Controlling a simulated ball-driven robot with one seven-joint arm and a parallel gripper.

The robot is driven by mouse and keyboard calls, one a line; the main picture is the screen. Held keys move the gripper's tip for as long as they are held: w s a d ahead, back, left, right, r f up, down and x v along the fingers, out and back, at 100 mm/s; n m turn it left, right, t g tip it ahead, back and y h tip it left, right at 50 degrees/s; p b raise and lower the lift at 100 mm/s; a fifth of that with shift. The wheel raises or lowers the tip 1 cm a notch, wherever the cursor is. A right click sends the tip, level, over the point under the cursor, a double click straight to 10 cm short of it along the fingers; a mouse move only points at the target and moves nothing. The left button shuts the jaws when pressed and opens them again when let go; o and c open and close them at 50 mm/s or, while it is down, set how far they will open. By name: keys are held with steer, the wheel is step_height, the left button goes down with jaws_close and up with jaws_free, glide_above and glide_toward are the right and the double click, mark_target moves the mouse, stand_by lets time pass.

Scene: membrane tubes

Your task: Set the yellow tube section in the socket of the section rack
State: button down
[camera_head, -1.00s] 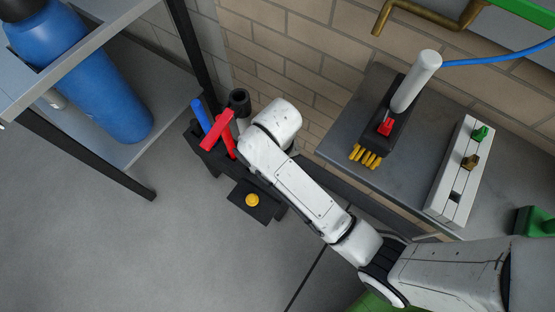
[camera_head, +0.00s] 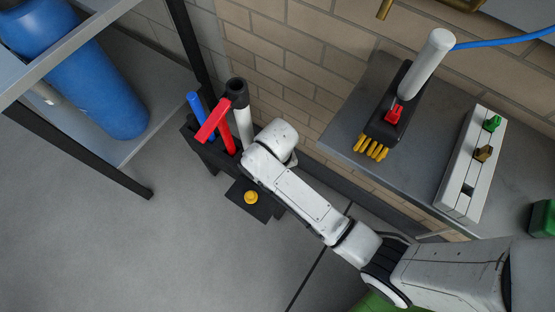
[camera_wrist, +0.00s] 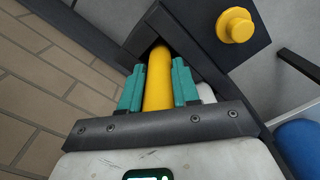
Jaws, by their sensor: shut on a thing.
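The yellow tube section (camera_wrist: 157,92) is between the two teal fingers of my gripper (camera_wrist: 159,68) in the wrist view, and the gripper is shut on it. Its far end meets a dark opening in the section rack (camera_wrist: 193,30). I cannot tell how deep it sits. In the head view the dark rack (camera_head: 210,156) stands on the floor by the wall, left of my arm's end. The fingers and the yellow section are hidden behind my arm there.
The rack holds a blue tube (camera_head: 200,113), a red tube with a bar (camera_head: 213,122) and a white tube with a black top (camera_head: 244,123). A yellow knob (camera_head: 251,197) sits on a dark plate beside it. A grey bench (camera_head: 350,140) stands right; a blue cylinder (camera_head: 85,75) left.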

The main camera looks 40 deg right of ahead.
steer(key=c, duration=0.8)
jaws_free()
steer(key=shift+f, duration=0.1)
step_height(320, 180, up, 12)
steer(key=p, duration=0.3)
steer(key=shift+p, duration=0.4)
